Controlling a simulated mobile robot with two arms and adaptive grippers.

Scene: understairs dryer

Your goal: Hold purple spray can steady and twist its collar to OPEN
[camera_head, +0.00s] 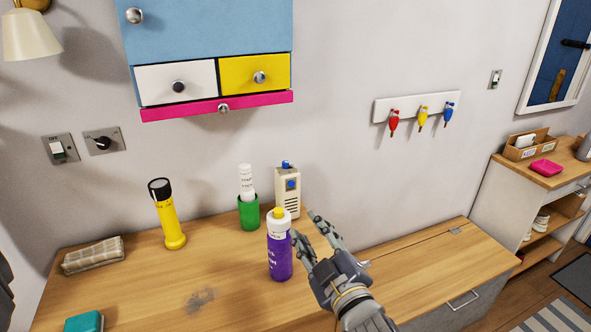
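The purple spray can (279,257) stands upright on the wooden worktop, with a white upper part and a yellow collar or cap (278,214) on top. Lettering on it is too small to read for a collar setting. My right gripper (304,223) is just right of the can, its two fingers apart and pointing up and left. The near fingertip is close beside the can's upper right side; I cannot tell whether it touches. Nothing shows between the fingers. My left gripper cannot be made out.
Behind the can stand a green cup (249,213) with a white tube and a beige device (288,192). A yellow flashlight (168,215), folded cloth (93,255) and teal block (84,322) are left. The worktop (225,270) left of the can is mostly clear.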

